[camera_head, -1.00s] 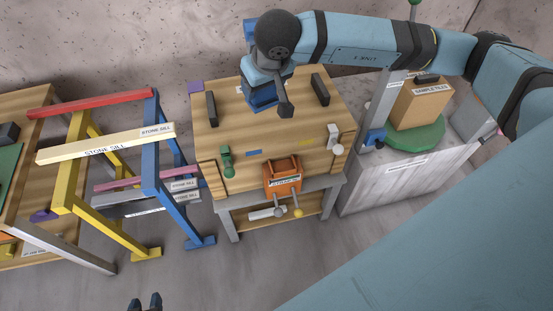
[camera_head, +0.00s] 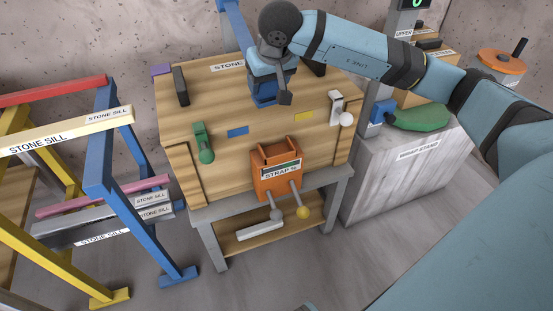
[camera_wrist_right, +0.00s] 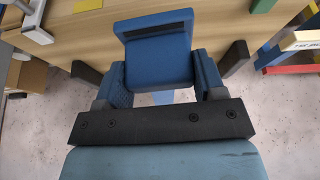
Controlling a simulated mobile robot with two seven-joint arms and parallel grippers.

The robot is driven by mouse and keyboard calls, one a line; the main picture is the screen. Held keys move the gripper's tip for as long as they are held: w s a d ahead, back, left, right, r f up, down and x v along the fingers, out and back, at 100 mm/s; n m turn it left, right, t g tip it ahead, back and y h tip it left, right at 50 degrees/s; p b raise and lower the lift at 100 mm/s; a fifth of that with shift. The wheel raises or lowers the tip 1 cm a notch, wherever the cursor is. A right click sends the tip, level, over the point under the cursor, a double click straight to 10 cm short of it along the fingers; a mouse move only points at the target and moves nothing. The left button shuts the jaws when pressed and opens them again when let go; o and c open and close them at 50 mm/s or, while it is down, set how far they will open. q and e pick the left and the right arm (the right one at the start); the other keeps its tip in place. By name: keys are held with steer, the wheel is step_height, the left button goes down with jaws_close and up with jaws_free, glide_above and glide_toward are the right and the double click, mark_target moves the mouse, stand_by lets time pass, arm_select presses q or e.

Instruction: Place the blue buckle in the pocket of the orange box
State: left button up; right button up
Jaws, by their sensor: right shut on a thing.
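My right gripper (camera_head: 266,91) is over the upper part of the wooden bench top (camera_head: 205,105). In the right wrist view its two blue fingers (camera_wrist_right: 160,82) are shut on the blue buckle (camera_wrist_right: 157,62), a blocky blue piece with a raised dark-edged end. In the head view the buckle is hard to tell from the blue fingers. The orange box (camera_head: 268,187), with a white "STRAP" label, hangs at the bench's front edge, below and apart from my gripper. Its top looks open; the inside of its pocket is only partly visible. My left gripper is not in view.
A green-handled item (camera_head: 203,142) and a white holder with a round knob (camera_head: 338,108) flank the box. Two levers (camera_head: 299,200) stick out below it. Coloured trestles (camera_head: 100,150) stand left; a grey cabinet (camera_head: 405,165) stands right.

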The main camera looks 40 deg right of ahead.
steer(key=d, duration=0.1)
steer(key=w+d+f, duration=0.1)
steer(key=d+b, duration=0.1)
steer(key=shift+w+d+f+m, duration=0.1)
steer(key=shift+w+f+m, duration=0.1)
steer(key=shift+f+m, duration=0.15)
step_height(320, 180, down, 19)
steer(key=b, duration=0.4)
steer(key=shift+d+f, duration=0.1)
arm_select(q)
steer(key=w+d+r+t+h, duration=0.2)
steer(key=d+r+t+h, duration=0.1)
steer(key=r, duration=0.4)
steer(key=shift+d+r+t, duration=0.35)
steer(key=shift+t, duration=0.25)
arm_select(e)
steer(key=shift+f, duration=0.1)
